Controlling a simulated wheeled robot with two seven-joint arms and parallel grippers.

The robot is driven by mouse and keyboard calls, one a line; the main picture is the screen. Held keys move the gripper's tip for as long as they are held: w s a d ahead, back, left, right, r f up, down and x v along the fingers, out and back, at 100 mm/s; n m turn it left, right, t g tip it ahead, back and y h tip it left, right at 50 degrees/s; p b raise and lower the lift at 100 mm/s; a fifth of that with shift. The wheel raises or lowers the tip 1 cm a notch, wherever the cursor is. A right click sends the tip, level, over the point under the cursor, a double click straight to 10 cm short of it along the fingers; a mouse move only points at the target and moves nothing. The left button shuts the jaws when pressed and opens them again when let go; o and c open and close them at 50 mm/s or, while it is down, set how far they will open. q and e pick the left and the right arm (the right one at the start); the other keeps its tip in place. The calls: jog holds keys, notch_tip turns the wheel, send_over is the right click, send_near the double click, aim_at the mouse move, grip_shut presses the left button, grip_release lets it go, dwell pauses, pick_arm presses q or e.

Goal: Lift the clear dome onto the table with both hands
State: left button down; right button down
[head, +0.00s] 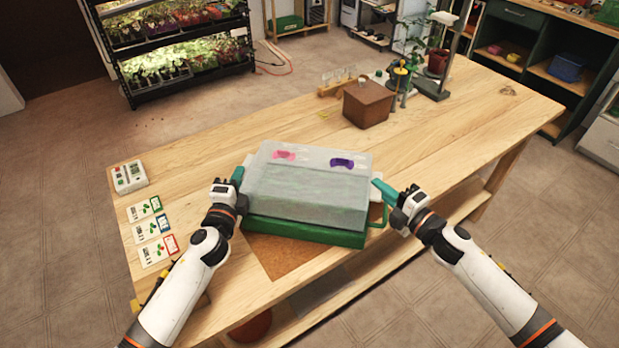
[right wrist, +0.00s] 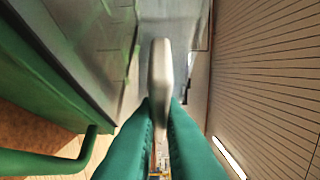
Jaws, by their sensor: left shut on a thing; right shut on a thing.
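The clear dome (head: 310,190) is a frosted, see-through box cover with a pink and a purple mark on its top. It sits over the green tray (head: 300,232); I cannot tell whether a gap lies between them. My left gripper (head: 237,175) is shut at the dome's left side, its hold partly hidden. My right gripper (head: 379,186) is at the dome's right side. In the right wrist view, its green fingers (right wrist: 160,120) are shut on a pale tab (right wrist: 160,75) beside the dome wall (right wrist: 95,50).
A brown mat (head: 283,258) lies in front of the tray. Seed packets (head: 152,229) and a small white box (head: 129,177) lie at the table's left. A brown box (head: 368,103) and potted plant (head: 437,60) stand at the back. The table's right part is clear.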

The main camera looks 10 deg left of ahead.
pick_arm(q)
notch_tip(320, 180, up, 5)
jog(key=p, duration=0.5)
jog(key=shift+r, duration=0.1)
jog(key=shift+a, duration=0.1)
dwell(0.6)
